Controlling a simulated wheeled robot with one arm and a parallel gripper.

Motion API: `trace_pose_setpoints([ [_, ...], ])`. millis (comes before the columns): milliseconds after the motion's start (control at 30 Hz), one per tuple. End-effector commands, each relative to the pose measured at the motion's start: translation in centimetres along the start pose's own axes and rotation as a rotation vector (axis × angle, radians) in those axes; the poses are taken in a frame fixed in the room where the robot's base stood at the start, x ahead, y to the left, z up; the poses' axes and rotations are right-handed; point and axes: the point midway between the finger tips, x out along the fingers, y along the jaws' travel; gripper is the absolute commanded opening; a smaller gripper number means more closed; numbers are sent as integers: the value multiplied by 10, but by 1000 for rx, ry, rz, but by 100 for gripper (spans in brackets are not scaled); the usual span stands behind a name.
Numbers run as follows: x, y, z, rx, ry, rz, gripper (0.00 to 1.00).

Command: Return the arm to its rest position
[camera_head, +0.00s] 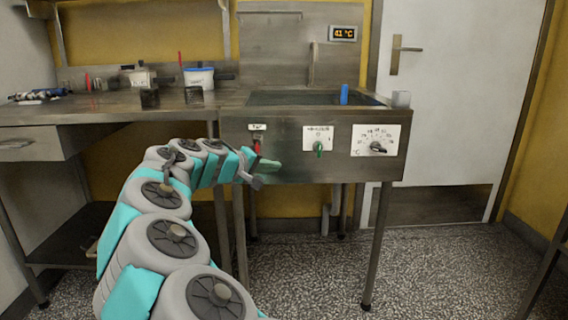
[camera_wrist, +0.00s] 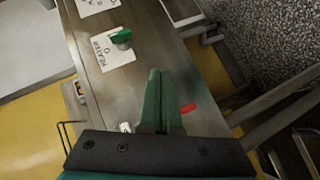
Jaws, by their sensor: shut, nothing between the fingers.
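My gripper (camera_head: 262,168) is at the front panel of the steel enrober unit (camera_head: 285,150), in front of its left part. In the wrist view my gripper (camera_wrist: 161,92) shows two green fingers shut together with nothing between them. A red handle (camera_head: 257,147) on the panel sits just above and behind the fingers; it also shows to the right of the fingers in the wrist view (camera_wrist: 188,108). I cannot tell whether the fingers touch it. My grey and teal arm reaches up from the bottom of the head view.
The panel carries a green knob (camera_head: 319,149) and a dark dial (camera_head: 378,148). A display (camera_head: 343,33) reads about 41 °C. A blue object (camera_head: 344,94) stands at the basin. The left counter (camera_head: 110,105) holds a white tub (camera_head: 199,78). Speckled floor (camera_head: 430,265) is clear at right.

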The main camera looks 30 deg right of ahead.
Motion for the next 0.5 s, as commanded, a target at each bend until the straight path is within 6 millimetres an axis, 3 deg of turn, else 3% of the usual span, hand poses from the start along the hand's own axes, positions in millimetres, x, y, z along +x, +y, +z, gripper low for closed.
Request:
trace_pose_setpoints([
  [167,-10,-3,1,1,-1,1,0],
  [500,-11,-3,2,1,-2,1,0],
])
